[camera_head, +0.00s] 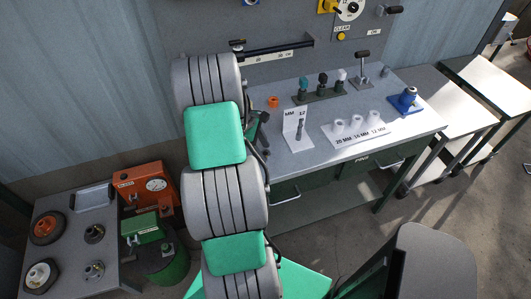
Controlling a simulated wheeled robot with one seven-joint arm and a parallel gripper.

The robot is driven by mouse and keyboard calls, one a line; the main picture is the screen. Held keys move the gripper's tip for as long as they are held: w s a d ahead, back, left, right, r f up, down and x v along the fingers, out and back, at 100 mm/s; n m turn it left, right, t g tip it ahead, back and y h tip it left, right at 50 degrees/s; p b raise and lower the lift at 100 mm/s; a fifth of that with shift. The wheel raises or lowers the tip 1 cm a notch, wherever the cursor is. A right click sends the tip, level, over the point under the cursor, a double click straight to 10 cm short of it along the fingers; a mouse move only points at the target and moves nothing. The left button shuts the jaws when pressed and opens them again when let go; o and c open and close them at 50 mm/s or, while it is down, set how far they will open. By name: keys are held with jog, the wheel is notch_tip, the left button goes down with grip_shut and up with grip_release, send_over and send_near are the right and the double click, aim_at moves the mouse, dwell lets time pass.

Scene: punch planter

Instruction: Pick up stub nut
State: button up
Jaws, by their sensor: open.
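I cannot tell for sure which piece is the stub nut. A small orange ring-shaped piece (273,101) lies on the grey bench top at its back left. Two dark metal nut-like pieces, one upper (94,233) and one lower (94,270), sit on the low table at the left. My green and grey arm rises through the middle of the view. My gripper (260,128) shows only as dark parts at the arm's right side, by the bench's left edge. It is mostly hidden behind the arm, with nothing seen held in it.
The bench (395,131) bears a "MM 12" sign (294,126), a plate with several white cylinders (357,127), a rack of knobs (322,90) and a blue tool (405,101). Left stand an orange gauge box (144,190) and wheels (46,228). A dark chair-like shape (435,262) is front right.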

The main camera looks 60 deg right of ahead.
jog(key=shift+f, duration=0.15)
grip_shut()
dwell(0.5)
